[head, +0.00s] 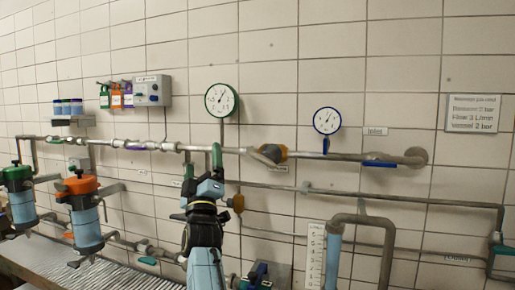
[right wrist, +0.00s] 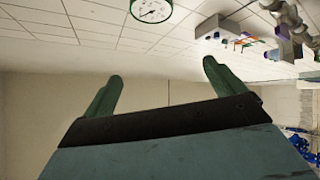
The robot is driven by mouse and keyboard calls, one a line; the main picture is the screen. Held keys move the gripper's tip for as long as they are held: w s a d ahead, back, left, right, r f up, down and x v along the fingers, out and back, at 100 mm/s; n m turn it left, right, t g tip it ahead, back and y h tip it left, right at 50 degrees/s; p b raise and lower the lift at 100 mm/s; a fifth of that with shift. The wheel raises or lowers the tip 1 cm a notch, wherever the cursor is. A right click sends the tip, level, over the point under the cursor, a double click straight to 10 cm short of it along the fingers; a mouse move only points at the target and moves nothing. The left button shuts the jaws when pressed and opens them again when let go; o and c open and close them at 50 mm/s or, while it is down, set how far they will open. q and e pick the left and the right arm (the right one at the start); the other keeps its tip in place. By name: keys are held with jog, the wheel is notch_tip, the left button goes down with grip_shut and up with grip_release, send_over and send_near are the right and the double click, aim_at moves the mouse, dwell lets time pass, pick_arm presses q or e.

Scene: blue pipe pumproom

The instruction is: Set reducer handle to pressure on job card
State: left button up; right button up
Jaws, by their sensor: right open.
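The job card (head: 473,113) is a pale plate on the wall at the far right. Its small print is blurred; one line seems to read 2 bar. An orange and dark fitting (head: 268,153) on the upper pipe looks like the reducer; its handle's angle is unclear. A green-rimmed gauge (head: 221,99) stands up and left of it, and also shows in the right wrist view (right wrist: 152,9). My right gripper (head: 203,160) is open and empty, left of the fitting and apart from it. Its green fingers (right wrist: 160,72) are spread in the right wrist view. My left gripper is out of view.
A blue-rimmed gauge (head: 327,121) and a blue lever (head: 379,165) sit right of the fitting. Filter housings (head: 82,217) hang at left. A bent grey pipe (head: 388,240) stands at lower right.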

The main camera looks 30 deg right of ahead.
jog(key=a+n+g+y+p, duration=0.1)
jog(key=a+n+y+p, duration=0.1)
jog(key=n+y, duration=0.5)
jog(key=n+g+h+p, duration=0.4)
jog(key=n+g+h, duration=0.4)
jog(key=g+h, duration=0.3)
send_near(262, 161)
jog(key=shift+g+y, duration=0.3)
jog(key=shift+g, duration=0.4)
jog(key=x, duration=0.6)
jog(key=r+p+x, duration=0.1)
jog(key=x, duration=0.2)
jog(key=shift+w+r, duration=0.1)
jog(key=shift+w, duration=0.2)
jog(key=shift+c, duration=0.3)
jog(key=c, duration=0.9)
jog(key=shift+r+m+p, duration=0.15)
jog(key=shift+m+p, duration=0.55)
jog(key=shift+p, duration=0.55)
jog(key=shift+m+p, duration=0.35)
jog(key=shift+m, duration=0.45)
jog(key=shift+f, duration=0.2)
